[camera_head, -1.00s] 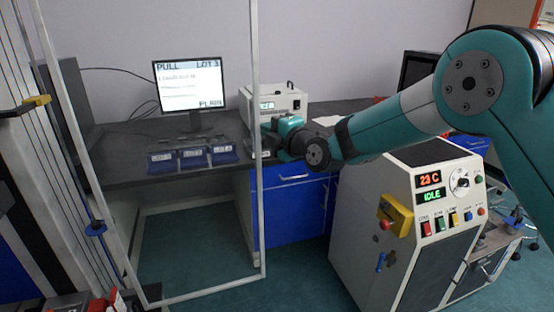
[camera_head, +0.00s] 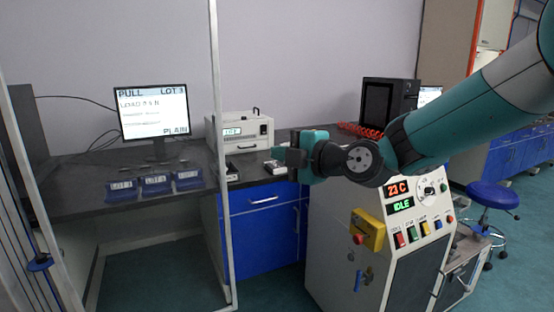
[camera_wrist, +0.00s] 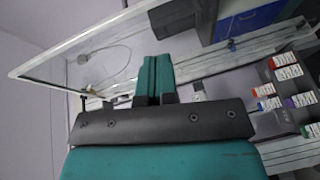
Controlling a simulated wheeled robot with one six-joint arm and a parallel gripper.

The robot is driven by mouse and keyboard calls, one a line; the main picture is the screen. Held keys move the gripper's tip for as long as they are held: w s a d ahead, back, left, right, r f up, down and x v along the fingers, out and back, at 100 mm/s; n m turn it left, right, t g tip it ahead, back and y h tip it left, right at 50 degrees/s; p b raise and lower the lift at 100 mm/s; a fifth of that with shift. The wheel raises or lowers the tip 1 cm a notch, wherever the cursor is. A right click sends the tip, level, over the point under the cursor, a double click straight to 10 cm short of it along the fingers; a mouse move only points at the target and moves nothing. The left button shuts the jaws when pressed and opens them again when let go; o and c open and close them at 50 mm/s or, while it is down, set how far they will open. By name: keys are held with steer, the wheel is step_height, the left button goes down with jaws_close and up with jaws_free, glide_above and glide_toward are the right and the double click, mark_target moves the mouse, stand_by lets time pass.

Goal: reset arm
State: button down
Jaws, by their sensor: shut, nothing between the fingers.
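My gripper (camera_wrist: 155,78) is in the lower middle of the wrist view, its two teal fingers together with nothing held between them. In the head view my arm comes in from the upper right and bends at the wrist. The machine's displays read 23 C and IDLE. Part of its top is hidden behind my arm.
A white metal frame post (camera_head: 219,150) stands left of my gripper. Behind are a white instrument (camera_head: 240,131), a monitor (camera_head: 153,111) and blue bins (camera_head: 156,184) on the dark bench. A blue stool (camera_head: 493,194) stands right. The wrist view shows several labelled boxes (camera_wrist: 285,73).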

steer(key=s+d+m+g+h+p, duration=0.2)
steer(key=s+m, duration=0.4)
steer(key=s, duration=0.5)
steer(key=s+d+f+m+g+h+p, duration=0.1)
steer(key=s+d+m+g, duration=0.4)
steer(key=s, duration=0.6)
steer(key=s+d+m+g+h+p, duration=0.3)
steer(key=s+d+m+g+h, duration=0.1)
steer(key=s, duration=0.7)
steer(key=d+m+h, duration=0.1)
steer(key=d+m, duration=0.1)
steer(key=m, duration=0.1)
steer(key=shift+f+m, duration=0.15)
steer(key=shift+m, duration=0.25)
